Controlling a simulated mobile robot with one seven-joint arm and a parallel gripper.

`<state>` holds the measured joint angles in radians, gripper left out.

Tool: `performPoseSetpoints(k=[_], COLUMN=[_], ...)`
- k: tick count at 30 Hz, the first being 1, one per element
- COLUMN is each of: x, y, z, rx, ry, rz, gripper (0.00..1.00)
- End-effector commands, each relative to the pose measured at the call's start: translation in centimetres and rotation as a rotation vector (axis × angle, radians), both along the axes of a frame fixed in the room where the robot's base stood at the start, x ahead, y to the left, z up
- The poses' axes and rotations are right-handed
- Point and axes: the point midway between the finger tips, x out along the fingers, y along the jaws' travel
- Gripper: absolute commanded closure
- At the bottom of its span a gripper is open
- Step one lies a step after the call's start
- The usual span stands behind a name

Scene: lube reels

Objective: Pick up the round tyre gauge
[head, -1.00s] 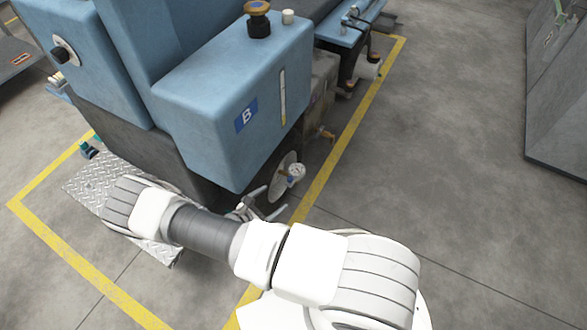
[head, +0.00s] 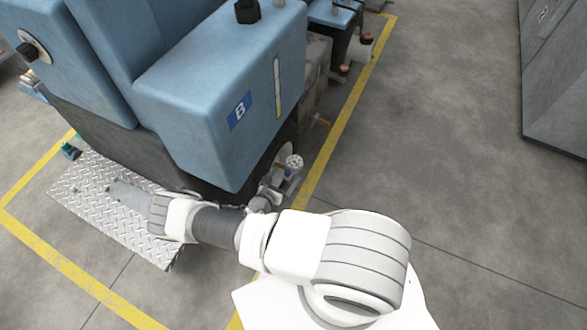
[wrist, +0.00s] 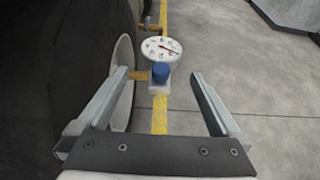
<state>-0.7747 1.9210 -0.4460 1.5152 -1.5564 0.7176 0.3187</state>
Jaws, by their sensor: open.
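The round tyre gauge (wrist: 162,47) has a white dial with dark marks and a red needle, above a blue knob and a pale block. It sits beside the machine's dark side, with brass fittings at its left. In the head view the gauge (head: 294,162) shows low by the machine's corner. My gripper (wrist: 160,76) is open and empty in the wrist view, its fingers on either side of the blue knob, with the dial beyond the tips. In the head view my gripper (head: 274,188) is just below and left of the gauge, partly hidden.
The blue machine (head: 215,95) rises close above and left of my gripper. A pale disc, likely a wheel (wrist: 122,80), lies close beside the left finger. A metal tread plate (head: 105,205) is at left. Concrete floor on the right is clear, past a yellow line (head: 340,125).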

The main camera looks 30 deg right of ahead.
Motion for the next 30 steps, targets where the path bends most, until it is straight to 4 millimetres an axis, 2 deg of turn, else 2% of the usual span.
performPoseSetpoints(k=[3,13,21,28,30], x=[1.1,2.3,4.4,4.7,4.7], y=[-1.4,-3.1,-6.0,-6.1,-6.1], z=[-1.0,-1.7,-3.0,-2.8,-2.8], rx=[0.000,-0.001,0.000,0.000,0.000], ry=[-0.001,0.001,0.000,0.000,0.000], rz=[-0.001,0.000,-0.001,0.001,0.001], gripper=[0.00,0.00,0.00,0.00,0.11])
